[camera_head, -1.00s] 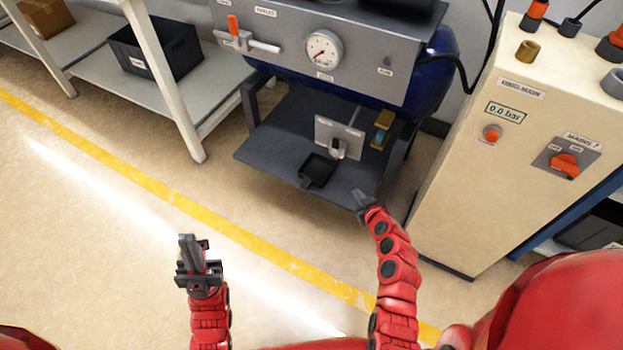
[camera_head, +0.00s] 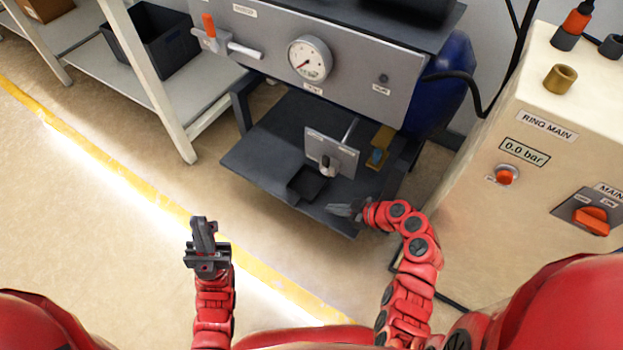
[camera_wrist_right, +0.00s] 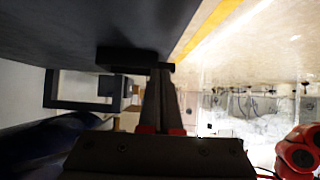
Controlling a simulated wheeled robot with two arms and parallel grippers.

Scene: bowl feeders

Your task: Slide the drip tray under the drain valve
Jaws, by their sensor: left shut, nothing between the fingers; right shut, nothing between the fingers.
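The drip tray (camera_head: 308,183) is a small dark square tray on the dark lower shelf in the head view. The drain valve (camera_head: 328,164) hangs in front of a light grey plate, just behind and right of the tray. My right gripper (camera_head: 330,209) is shut and empty at the shelf's front right, pointing left, a little in front and right of the tray. In the right wrist view its fingertips (camera_wrist_right: 160,69) appear close to a dark block, likely the tray (camera_wrist_right: 125,56); I cannot tell if they touch. My left gripper (camera_head: 202,222) is shut and empty over the floor.
The shelf (camera_head: 255,155) has bare room left of the tray. A brass and blue fitting (camera_head: 379,149) stands right of the valve plate. The beige ring main cabinet (camera_head: 480,200) is right of my right arm. A white rack (camera_head: 150,85) stands left.

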